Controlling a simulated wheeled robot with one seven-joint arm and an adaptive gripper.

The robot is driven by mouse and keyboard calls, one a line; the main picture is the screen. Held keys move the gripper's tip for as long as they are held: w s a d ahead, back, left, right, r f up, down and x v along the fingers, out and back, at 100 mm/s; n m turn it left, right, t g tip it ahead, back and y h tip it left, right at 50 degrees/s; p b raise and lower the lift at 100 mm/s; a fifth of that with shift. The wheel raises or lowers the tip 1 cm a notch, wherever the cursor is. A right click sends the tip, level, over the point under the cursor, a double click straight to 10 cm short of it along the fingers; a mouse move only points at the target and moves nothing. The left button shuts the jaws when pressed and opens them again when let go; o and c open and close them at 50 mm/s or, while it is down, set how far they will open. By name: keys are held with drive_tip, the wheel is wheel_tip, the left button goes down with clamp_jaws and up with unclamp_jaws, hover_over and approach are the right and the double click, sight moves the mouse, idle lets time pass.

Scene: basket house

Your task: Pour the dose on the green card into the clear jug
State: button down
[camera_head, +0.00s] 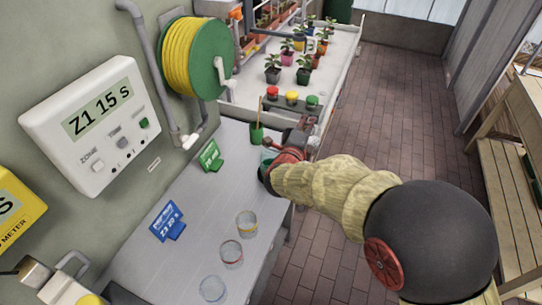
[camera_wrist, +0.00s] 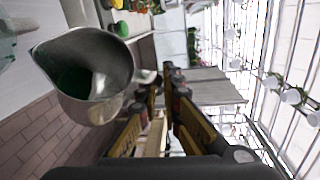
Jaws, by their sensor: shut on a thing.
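My gripper (camera_wrist: 165,85) is shut on the handle of a metal jug (camera_wrist: 112,75), which has dark green contents inside. In the head view the metal jug (camera_head: 298,139) shows as a grey shape at the end of my arm, partly hidden. A small green card (camera_head: 210,157) stands on the bench to its left; its print is too small to read. A clear, greenish vessel (camera_head: 267,158) stands beside my gripper, mostly hidden; I cannot tell for sure that it is the clear jug. Clear glass also shows at the wrist view's left edge (camera_wrist: 6,42).
A blue card (camera_head: 167,221) and a green pot (camera_head: 257,134) are near. A wall display (camera_head: 100,112) reads "Z1 15 S". Red, yellow and green buttons (camera_head: 292,97) lie beyond.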

idle(0.8)
drive_tip(key=shift+w+d+f+m+g+y+b, duration=0.3)
drive_tip(key=shift+d+f+m+g+b, duration=0.15)
drive_tip(key=shift+f, duration=0.2)
drive_tip(key=w+d+f+m+g+y+b, duration=0.3)
drive_tip(key=d+f+m+g+y+b, duration=0.1)
drive_tip(key=f, duration=0.5)
drive_tip(key=shift+d+f+m+y+b, duration=0.2)
drive_tip(key=shift+d+m+y+b, duration=0.55)
drive_tip(key=shift+d, duration=0.95)
drive_tip(key=shift+w+h, duration=0.1)
drive_tip(key=shift+h, duration=0.15)
